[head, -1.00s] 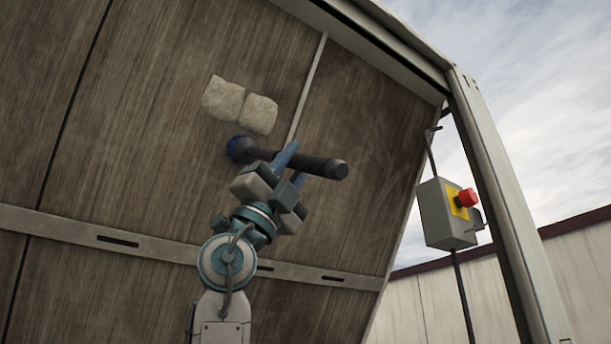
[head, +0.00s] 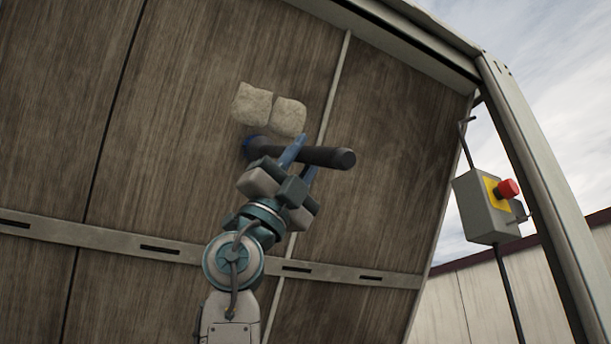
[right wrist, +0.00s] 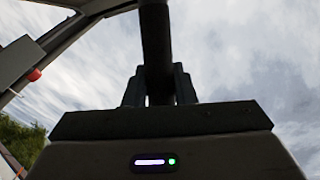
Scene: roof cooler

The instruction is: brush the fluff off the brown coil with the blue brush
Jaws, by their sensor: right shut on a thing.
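The brown coil (head: 205,130) is a large, finely ribbed panel tilted across the head view. Two pale fluff patches, a left one (head: 252,104) and a right one (head: 289,117), cling side by side to its upper part. My right gripper (head: 303,156) is shut on the dark handle of the blue brush (head: 331,157). The blue bristle head (head: 252,147) points left, just below the left patch in the picture; I cannot tell whether it touches the coil. In the right wrist view the handle (right wrist: 155,45) rises between the fingers (right wrist: 159,85). My left gripper is not in view.
A grey control box (head: 484,215) with a red button (head: 508,188) hangs right of the coil, beside a metal frame post (head: 530,180). A slotted metal rail (head: 210,252) crosses the coil below the brush. Open sky lies beyond the frame.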

